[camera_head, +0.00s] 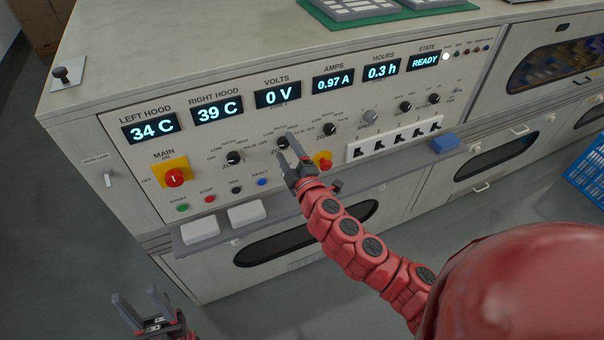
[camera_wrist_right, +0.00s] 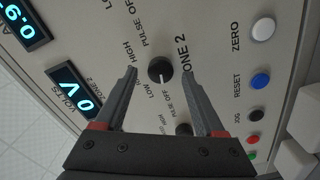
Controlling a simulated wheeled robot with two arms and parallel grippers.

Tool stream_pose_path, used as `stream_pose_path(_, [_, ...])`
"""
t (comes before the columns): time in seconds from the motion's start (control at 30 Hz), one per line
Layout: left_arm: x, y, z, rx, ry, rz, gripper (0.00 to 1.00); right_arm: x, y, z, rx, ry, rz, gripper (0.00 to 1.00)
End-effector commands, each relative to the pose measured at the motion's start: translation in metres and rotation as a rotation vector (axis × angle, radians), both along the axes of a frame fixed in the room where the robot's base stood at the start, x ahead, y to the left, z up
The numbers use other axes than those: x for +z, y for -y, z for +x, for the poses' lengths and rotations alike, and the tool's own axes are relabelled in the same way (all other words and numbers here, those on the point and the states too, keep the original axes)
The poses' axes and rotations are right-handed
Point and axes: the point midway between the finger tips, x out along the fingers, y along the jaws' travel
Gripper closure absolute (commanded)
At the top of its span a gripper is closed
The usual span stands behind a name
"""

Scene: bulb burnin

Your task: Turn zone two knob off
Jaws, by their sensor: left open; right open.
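The zone two knob (camera_head: 283,142) is a small black dial on the cream control panel, under the VOLTS display. In the right wrist view the black knob (camera_wrist_right: 160,70) sits beside "ONE 2" lettering, with LOW, HIGH, PULSE and OFF marks around it. I cannot tell its exact setting. My right gripper (camera_head: 293,152) is open, and its fingers (camera_wrist_right: 160,92) lie either side of the knob with gaps on both sides. I see no contact. My left gripper (camera_head: 146,300) is open and empty, low in front of the bench at the lower left.
Other black knobs stand left (camera_head: 234,158) and right (camera_head: 330,129) of it. A red main switch (camera_head: 175,177) is at the left, and another red knob (camera_head: 323,160) is close to my right gripper. A grey ledge (camera_head: 290,199) juts out below. A blue crate (camera_head: 590,172) stands right.

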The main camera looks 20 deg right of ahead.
Motion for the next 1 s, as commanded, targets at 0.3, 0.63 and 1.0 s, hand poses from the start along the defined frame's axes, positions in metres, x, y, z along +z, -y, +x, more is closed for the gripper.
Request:
stream_pose_path(0.3, [-0.003, 0.000, 0.000, 0.000, 0.000, 0.000, 0.50, -0.002, 0.004, -0.061, -0.003, -0.004, 0.002, 0.29])
stream_pose_path(0.63, [0.023, 0.000, 0.000, 0.000, 0.000, 0.000, 0.50, 0.003, 0.005, -0.128, -0.004, -0.009, 0.008, 0.29])
stream_pose_path(1.0, [0.037, 0.000, 0.000, 0.000, 0.000, 0.000, 0.50, 0.000, 0.006, -0.163, -0.001, -0.002, 0.001, 0.29])
